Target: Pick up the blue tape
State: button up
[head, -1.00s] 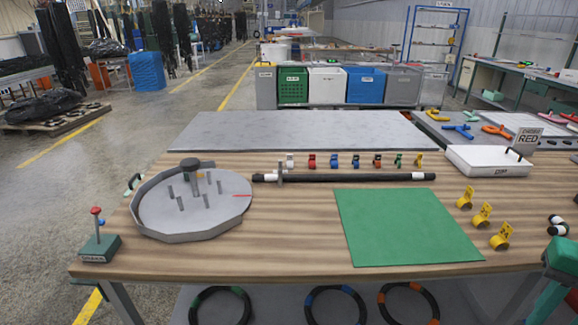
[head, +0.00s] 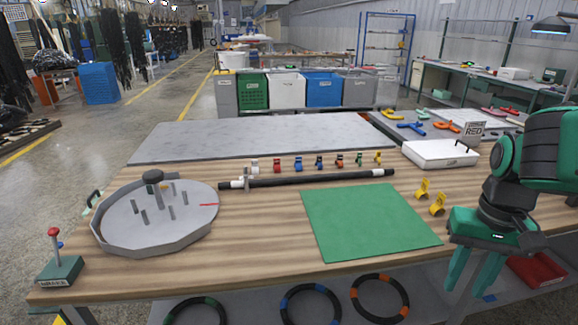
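A row of small coloured tape rolls stands along the back of the wooden table. Two in the middle look blue: one blue roll (head: 298,163) and a second blue roll (head: 319,162) just right of it. They are small here, and I cannot tell their shades apart well. A red roll (head: 277,166) stands to their left and an orange-red roll (head: 339,160) to their right. My gripper (head: 472,284) is at the right front of the table, fingers pointing down and spread apart with nothing between them. It is far from the blue rolls.
A black hose (head: 310,180) lies in front of the row. A green mat (head: 370,220) covers the table's middle right. A grey round tray with pegs (head: 205,222) is at left. Yellow pieces (head: 423,188) stand near my gripper. A white box (head: 440,153) is at back right.

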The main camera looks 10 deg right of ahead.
aim_at(297, 164)
jog(key=i, duration=0.95)
jog(key=z, duration=0.1)
